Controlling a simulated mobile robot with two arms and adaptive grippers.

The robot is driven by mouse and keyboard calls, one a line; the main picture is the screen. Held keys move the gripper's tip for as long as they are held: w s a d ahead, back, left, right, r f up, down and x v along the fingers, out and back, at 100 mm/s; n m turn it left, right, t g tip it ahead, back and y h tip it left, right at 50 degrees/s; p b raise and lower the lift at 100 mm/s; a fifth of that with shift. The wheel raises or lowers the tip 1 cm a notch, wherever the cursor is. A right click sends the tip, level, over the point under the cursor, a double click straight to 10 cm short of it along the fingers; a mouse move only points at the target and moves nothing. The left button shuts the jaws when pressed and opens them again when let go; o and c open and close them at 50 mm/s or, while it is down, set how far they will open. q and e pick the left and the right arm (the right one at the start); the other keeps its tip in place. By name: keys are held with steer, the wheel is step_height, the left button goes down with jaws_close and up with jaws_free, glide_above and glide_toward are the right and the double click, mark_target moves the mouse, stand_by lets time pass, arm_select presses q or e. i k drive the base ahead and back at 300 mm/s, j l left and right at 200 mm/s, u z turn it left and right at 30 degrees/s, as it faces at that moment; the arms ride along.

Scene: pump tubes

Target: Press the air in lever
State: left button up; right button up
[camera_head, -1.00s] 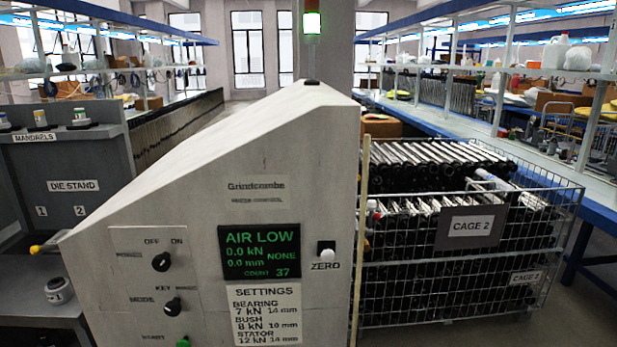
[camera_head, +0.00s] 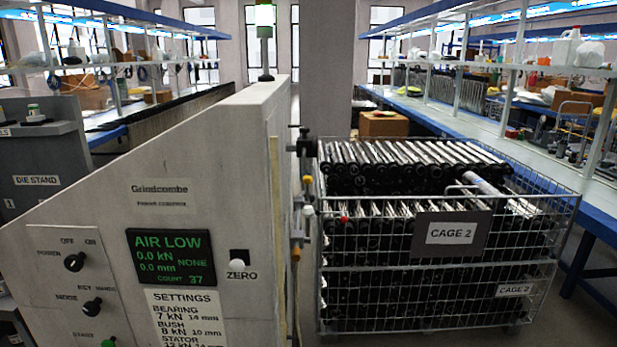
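The grey press console (camera_head: 190,170) stands at the left, and its green screen (camera_head: 170,257) reads AIR LOW, 0.0 kN and 0.0 mm. On its right side, seen nearly edge-on, is a column of pipe fittings (camera_head: 300,240) with small yellow and red parts. I cannot tell which of these is the air in lever. Neither of my grippers is in view.
A wire cage (camera_head: 335,290) full of tubes, labelled CAGE 2, stands right of the console, close to the fittings. A blue-edged bench (camera_head: 592,222) runs along the right. Some floor (camera_head: 535,325) is clear at the lower right.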

mark_target(307, 179)
steer(key=i+l+u, duration=0.1)
steer(key=i+l, duration=0.15)
steer(key=l, duration=0.15)
steer(key=i+l+u, duration=0.1)
steer(key=l, duration=0.3)
steer(key=i+l+u, duration=0.1)
steer(key=i+l, duration=0.45)
steer(key=l, duration=0.3)
steer(key=i+l+u, duration=0.15)
steer(key=l, duration=0.3)
steer(key=i+l+u, duration=0.1)
steer(key=l, duration=0.35)
steer(key=i+l+u, duration=0.1)
steer(key=i+l, duration=0.15)
steer(key=l, duration=0.25)
steer(key=i+l+u, duration=0.1)
steer(key=l, duration=0.4)
steer(key=i, duration=0.05)
